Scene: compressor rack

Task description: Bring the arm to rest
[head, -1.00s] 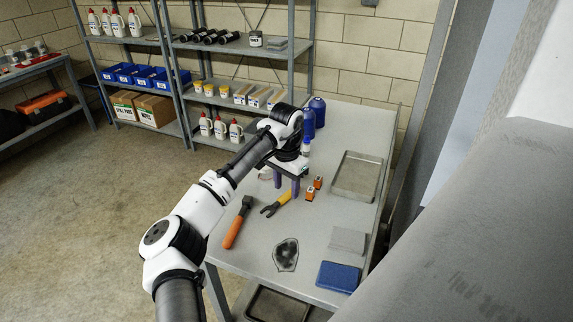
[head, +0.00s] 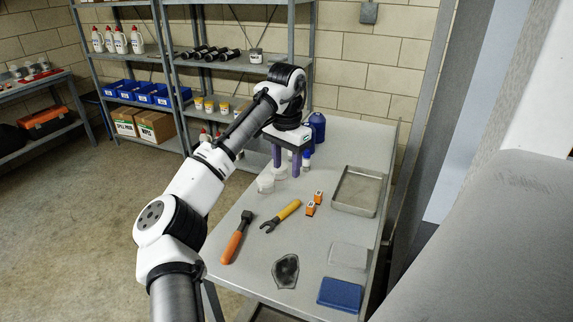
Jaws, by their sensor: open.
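My gripper (head: 286,162) hangs over the far part of the grey workbench (head: 240,285), with its two purple fingers pointing down. The fingers are apart and nothing shows between them. My arm (head: 215,165) reaches from the bottom of the picture up to the gripper. Below and left of the fingers, a small whitish cup-like item (head: 265,184) stands on the bench. A small bottle with a blue cap (head: 306,160) stands just right of the fingers.
On the bench lie an orange-handled hammer (head: 236,240), a yellow-handled wrench (head: 281,216), small orange blocks (head: 314,203), a metal tray (head: 358,190), a dark stained cloth (head: 286,271) and a blue box (head: 340,295). Blue bottles (head: 317,127) stand at the back. Loaded shelves (head: 235,65) stand behind.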

